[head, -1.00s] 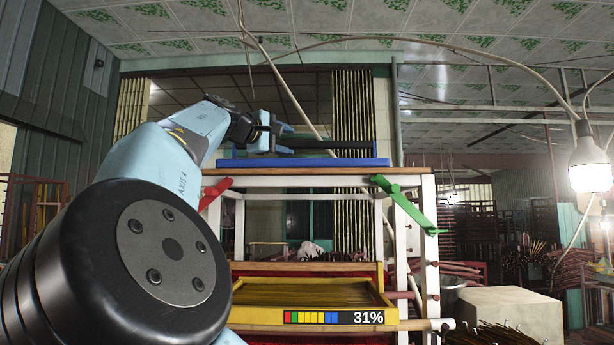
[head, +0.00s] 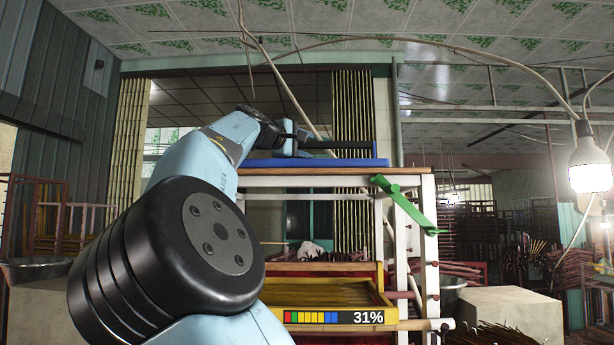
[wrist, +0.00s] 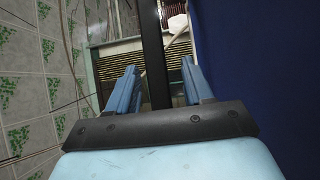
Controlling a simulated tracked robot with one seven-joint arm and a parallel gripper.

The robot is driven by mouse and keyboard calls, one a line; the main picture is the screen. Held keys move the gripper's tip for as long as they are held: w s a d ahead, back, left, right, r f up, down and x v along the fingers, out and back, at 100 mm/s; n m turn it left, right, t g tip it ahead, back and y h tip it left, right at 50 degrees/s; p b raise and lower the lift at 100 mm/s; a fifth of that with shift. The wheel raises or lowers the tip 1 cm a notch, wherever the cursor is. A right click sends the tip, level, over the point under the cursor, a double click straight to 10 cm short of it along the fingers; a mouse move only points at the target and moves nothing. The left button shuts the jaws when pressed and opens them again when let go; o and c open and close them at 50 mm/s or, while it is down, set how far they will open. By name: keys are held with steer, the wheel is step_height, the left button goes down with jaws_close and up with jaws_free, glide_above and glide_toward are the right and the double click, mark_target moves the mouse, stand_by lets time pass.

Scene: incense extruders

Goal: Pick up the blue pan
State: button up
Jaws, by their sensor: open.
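The blue pan (head: 330,163) lies flat on top of a white-framed rack. Its blue upright end shows at the right. A dark bar (head: 345,145) runs level above the pan; I cannot tell how it joins the pan. My gripper (head: 303,142) is above the left part of the pan, level and pointing right. In the wrist view my gripper (wrist: 158,82) is open, with its two blue fingers on either side of the dark bar (wrist: 153,45). The blue surface of the pan (wrist: 255,55) fills the right side there. I cannot tell whether the fingers touch the bar.
The rack's wooden top (head: 330,171) carries the pan. A green clamp (head: 408,203) hangs at its right corner. Below is a yellow tray (head: 330,314) of sticks marked 31%. A lit bulb (head: 590,165) hangs far right. The space above the pan is open.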

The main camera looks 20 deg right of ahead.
jaws_close()
stand_by(0.4)
